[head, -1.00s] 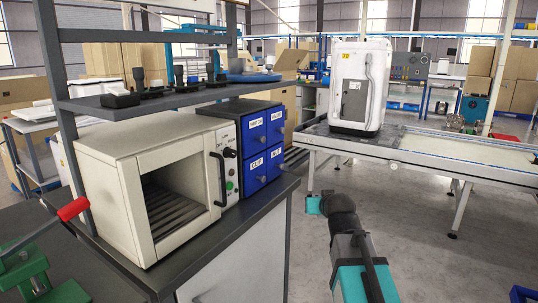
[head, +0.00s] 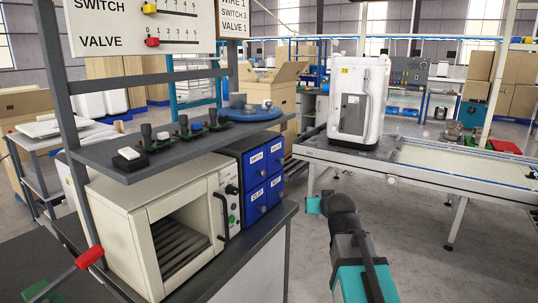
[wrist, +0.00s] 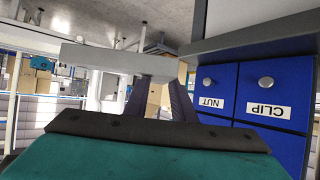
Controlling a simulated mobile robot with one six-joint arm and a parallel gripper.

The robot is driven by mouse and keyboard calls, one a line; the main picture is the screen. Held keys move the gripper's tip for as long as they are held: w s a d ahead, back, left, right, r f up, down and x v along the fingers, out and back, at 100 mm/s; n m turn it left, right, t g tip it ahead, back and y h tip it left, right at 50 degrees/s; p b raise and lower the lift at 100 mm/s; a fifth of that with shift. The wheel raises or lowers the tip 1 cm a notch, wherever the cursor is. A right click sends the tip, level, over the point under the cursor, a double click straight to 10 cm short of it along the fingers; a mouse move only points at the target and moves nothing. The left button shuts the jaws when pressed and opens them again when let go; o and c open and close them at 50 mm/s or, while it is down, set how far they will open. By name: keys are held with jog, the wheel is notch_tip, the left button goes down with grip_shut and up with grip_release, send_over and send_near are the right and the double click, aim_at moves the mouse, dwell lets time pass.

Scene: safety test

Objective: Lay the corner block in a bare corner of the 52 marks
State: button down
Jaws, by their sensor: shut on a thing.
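In the wrist view my gripper (wrist: 158,82) has dark ridged fingers shut on a pale grey block (wrist: 105,57), which lies across the fingertips. I take this to be the corner block; its full shape is hidden by the angle. In the head view my teal and dark arm reaches forward at the lower middle, over the floor beside the bench. The held block cannot be made out there. I can make out no 52 marks or bare corner in either current view.
A bench at left carries an open cream oven (head: 162,225) and blue labelled drawers (head: 264,180). A shelf (head: 160,165) above holds small green parts and a blue disc (head: 248,113). A white machine (head: 358,97) stands on a conveyor table (head: 402,172). Grey floor lies between.

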notch_tip(320, 180, up, 10)
jog(key=p, duration=0.9)
jog(key=shift+r, duration=0.2)
jog(key=shift+f, duration=0.1)
